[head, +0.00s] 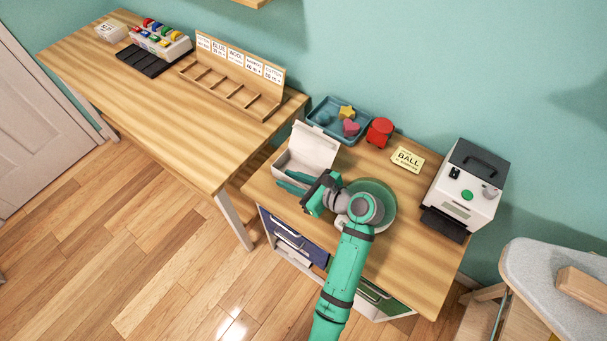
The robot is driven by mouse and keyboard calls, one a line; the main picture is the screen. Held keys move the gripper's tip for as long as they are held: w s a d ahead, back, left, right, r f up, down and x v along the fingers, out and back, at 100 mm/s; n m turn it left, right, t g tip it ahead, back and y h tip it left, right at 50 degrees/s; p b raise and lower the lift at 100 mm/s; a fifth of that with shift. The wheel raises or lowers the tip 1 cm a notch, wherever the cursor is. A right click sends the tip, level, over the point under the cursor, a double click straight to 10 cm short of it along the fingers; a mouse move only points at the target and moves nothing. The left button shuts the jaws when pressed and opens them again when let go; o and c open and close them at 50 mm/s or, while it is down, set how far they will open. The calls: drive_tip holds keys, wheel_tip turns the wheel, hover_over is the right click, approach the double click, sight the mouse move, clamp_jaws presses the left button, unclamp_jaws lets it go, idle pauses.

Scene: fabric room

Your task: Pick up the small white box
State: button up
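An open white box (308,145) with its lid raised stands at the back left of the right-hand table. A smaller whitish box (111,31) with dark marks on top sits at the far left end of the long table. My gripper (311,194) is low over the right-hand table, just in front of the open white box. I cannot tell whether it touches the box.
A teal tray (323,127) with shapes, a red object (379,132), a yellow "BALL" card (408,159) and a white machine (463,190) stand along the table's back. A green round thing (384,190) lies under my wrist. The long table (190,110) holds a wooden rack (235,80).

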drive_tip(key=shift+x, duration=0.75)
clamp_jaws()
